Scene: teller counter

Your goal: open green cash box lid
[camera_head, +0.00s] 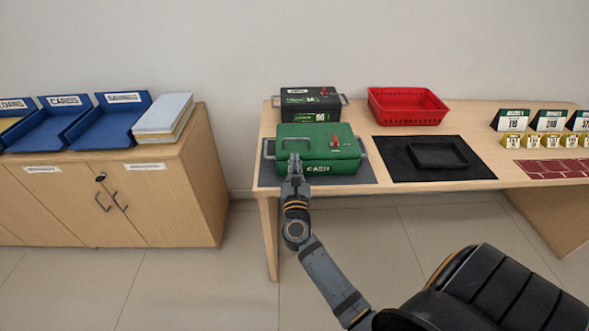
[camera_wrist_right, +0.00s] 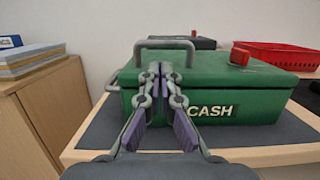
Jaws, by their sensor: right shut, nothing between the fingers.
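The green cash box (camera_head: 345,150) stands on a dark grey mat at the left end of the counter, with its lid down. It has a grey lid handle, grey side handles, a red knob (camera_head: 335,142) and a "CASH" label. In the right wrist view the box (camera_wrist_right: 255,95) fills the middle, with the red knob (camera_wrist_right: 240,56) on top. My right gripper (camera_head: 294,160) is at the front left of the box. In the wrist view its fingertips (camera_wrist_right: 160,68) are together and empty, in front of the lid handle (camera_wrist_right: 168,44). Contact cannot be told. My left gripper is not in view.
A black cash box (camera_head: 310,102) stands right behind the green one. A red basket (camera_head: 408,104) is at the back. A black tray (camera_head: 438,154) lies on a black mat to the right. A wooden cabinet (camera_head: 190,185) stands left, across a gap.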

